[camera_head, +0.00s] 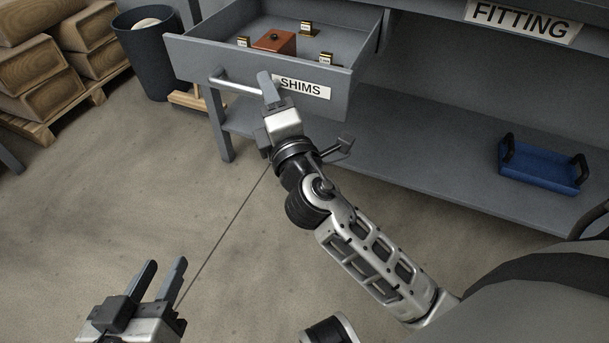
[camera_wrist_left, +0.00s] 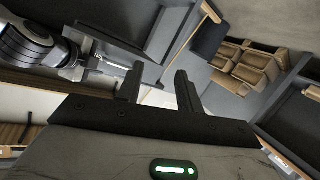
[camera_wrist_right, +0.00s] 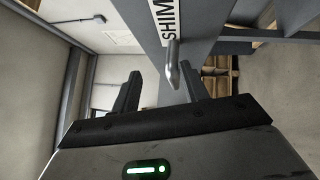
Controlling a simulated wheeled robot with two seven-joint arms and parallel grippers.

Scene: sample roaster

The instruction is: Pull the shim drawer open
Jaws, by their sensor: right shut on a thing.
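The grey shim drawer (camera_head: 325,105), with a white SHIMS label (camera_head: 302,88), stands pulled out from the bench in the head view. Its inside shows from above. My right gripper (camera_head: 268,90) is at the right part of the silver bar handle (camera_head: 236,86) and is shut on it, hiding that end. In the right wrist view the handle (camera_wrist_right: 173,65) reaches in between the two fingers. My left gripper (camera_head: 160,274) is low at the left of the head view, open and empty, well away from the drawer.
In the drawer lie a reddish-brown block (camera_head: 275,40) and a few small brass pieces (camera_head: 326,58) with white labels. A blue tray (camera_head: 540,168) stands on the lower shelf (camera_head: 430,165). A dark bin (camera_head: 150,60) and stacked wooden blocks (camera_head: 45,70) are left. The floor in front is clear.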

